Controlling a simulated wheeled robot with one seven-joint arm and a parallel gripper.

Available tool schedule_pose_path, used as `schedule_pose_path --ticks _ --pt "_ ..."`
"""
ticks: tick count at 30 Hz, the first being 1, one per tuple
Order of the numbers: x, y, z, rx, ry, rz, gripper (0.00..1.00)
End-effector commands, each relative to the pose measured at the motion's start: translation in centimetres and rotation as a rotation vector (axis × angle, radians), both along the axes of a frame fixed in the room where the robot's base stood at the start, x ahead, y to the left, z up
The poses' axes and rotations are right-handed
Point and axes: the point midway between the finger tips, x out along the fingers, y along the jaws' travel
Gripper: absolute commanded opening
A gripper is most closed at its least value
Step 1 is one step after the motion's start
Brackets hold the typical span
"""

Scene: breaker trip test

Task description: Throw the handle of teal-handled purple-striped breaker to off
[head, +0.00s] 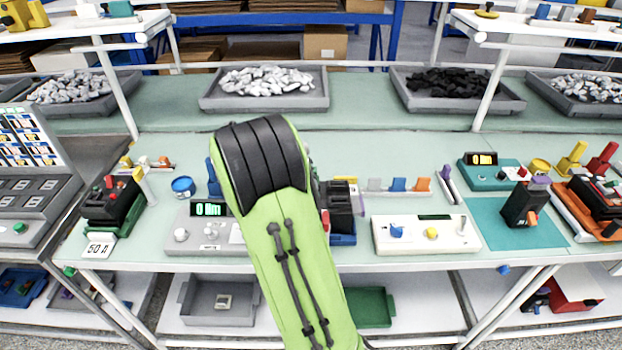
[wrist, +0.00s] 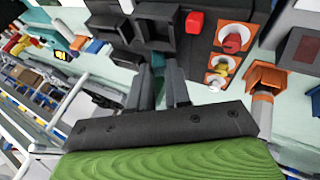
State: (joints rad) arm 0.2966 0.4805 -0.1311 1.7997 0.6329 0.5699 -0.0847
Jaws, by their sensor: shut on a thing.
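In the wrist view my gripper (wrist: 161,68) reaches up to a black breaker body (wrist: 205,48). A small dark teal piece (wrist: 157,59) shows between its fingertips and looks like the handle that they are closed on. The fingers cover part of it, so the handle's exact tilt cannot be told. I cannot make out a purple stripe in the wrist view. In the head view my green arm hides the gripper. A black breaker with a purple-grey top (head: 341,205) shows just right of the arm, partly covered by it.
A grey meter box (head: 205,237) stands left of the arm and a white switch box (head: 425,234) right of it. Another black breaker (head: 522,206) stands on a teal mat. In the wrist view a red knob (wrist: 233,41) and an orange-capped post (wrist: 267,77) lie right of the fingers.

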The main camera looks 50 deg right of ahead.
Motion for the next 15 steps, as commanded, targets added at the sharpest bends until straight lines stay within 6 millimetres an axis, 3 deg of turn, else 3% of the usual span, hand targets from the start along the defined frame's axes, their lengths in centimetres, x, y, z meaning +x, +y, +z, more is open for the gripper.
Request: schedule_pose_path --ticks 15 --pt "0.26 0.14 -0.21 -0.041 0.043 -0.002 0.00"
